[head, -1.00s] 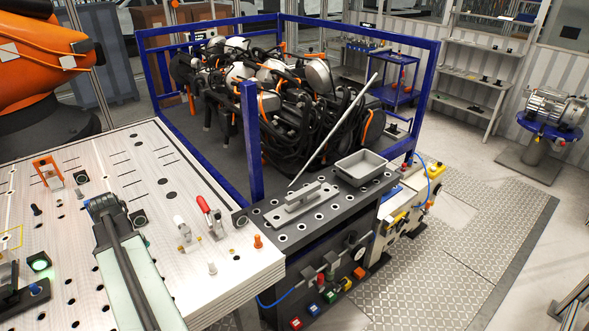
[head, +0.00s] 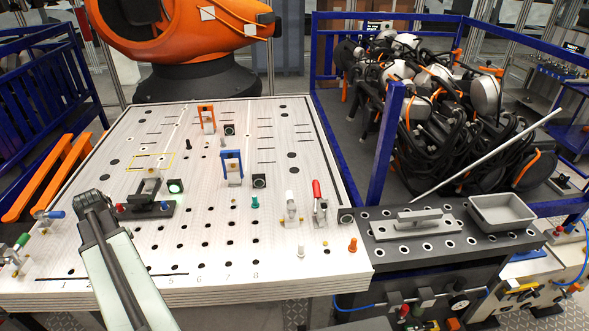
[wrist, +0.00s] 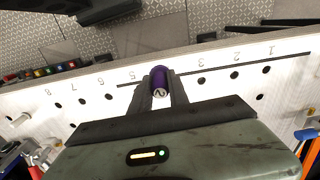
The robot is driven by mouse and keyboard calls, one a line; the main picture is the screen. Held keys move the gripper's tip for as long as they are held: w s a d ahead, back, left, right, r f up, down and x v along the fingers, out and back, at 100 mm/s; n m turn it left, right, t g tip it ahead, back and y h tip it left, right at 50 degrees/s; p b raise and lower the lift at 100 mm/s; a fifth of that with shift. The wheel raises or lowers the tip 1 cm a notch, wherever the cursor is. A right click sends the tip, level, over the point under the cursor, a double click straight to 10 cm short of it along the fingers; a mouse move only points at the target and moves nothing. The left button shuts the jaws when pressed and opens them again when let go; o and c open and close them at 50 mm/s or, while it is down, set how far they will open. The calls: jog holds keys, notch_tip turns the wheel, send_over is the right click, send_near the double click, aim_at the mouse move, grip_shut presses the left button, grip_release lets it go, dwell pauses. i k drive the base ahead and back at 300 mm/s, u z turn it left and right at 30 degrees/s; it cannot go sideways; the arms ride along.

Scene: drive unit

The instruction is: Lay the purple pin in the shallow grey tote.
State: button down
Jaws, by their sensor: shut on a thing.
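The purple pin (wrist: 159,78) is upper centre in the wrist view, between the two dark fingers of my gripper (wrist: 160,88). The gripper is shut on it, above the white perforated table. One end of the pin faces the camera; the rest is partly hidden by the fingers. In the head view my arm shows at lower left over the table, and the pin cannot be seen there. The shallow grey tote (head: 502,210) sits on the dark bench at the right of the head view, well apart from my arm. Its visible inside looks empty.
The white table (head: 215,262) carries clamps, small pins and a blue bracket (head: 232,167). A grey plate with a handle (head: 417,222) lies left of the tote on the dark bench (head: 455,249). A long pale rod (head: 490,153) leans behind. A blue-framed cage stands beyond.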

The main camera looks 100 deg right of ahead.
aim_at(499, 213)
jog(key=u, duration=0.05)
jog(key=k, duration=2.75)
jog(key=z, duration=1.95)
